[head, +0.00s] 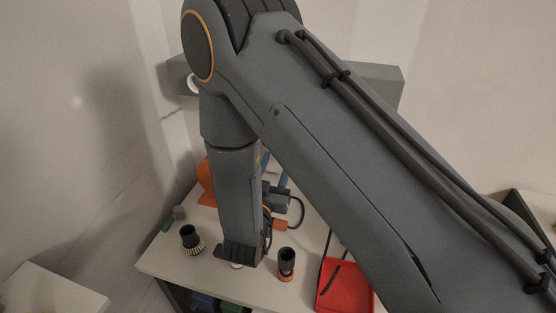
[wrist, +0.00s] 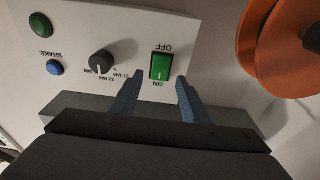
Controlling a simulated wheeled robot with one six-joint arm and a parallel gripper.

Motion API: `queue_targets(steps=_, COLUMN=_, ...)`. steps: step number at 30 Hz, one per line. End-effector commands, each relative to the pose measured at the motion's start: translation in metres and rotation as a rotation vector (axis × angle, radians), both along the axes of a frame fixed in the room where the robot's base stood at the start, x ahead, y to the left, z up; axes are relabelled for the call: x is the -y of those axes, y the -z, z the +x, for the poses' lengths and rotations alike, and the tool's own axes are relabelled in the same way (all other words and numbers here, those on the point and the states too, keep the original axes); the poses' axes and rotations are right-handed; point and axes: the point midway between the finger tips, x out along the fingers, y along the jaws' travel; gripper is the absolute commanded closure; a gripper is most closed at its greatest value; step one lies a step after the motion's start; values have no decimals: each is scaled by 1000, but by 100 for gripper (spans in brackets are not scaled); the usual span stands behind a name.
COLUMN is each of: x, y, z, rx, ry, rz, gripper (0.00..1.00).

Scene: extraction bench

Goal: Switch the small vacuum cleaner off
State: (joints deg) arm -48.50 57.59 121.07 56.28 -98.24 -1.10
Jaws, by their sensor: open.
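In the wrist view a pale control panel (wrist: 130,30) carries a green rocker switch (wrist: 161,67), with OFF lettered beyond its far end and ON below its near end. The rocker looks bright green with a small white mark near the ON end; its tilt is hard to judge. My gripper (wrist: 160,82) is open and empty, its two blue fingers on either side of the switch's near end. In the head view my arm hides the panel and most of the vacuum cleaner; an orange part (head: 206,184) shows behind my arm.
A dark knob (wrist: 101,62), a blue SHAKE button (wrist: 55,68) and a green round button (wrist: 40,24) sit left of the switch. An orange reel (wrist: 262,45) stands right. A brush (head: 190,238), a nozzle (head: 286,262) and a red tray (head: 352,290) lie on the bench.

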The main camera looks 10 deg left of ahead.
Motion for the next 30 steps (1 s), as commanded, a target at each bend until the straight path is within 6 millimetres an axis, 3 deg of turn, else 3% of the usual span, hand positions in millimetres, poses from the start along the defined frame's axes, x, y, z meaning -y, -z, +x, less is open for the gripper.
queue_targets(steps=6, x=-6, y=7, z=-36, rx=1, ry=-4, rz=-2, gripper=58)
queue_targets(steps=12, x=-8, y=10, z=-55, rx=1, ry=-1, rz=0, gripper=58)
queue_targets(steps=30, x=-8, y=9, z=-59, rx=1, ry=0, rz=0, gripper=58)
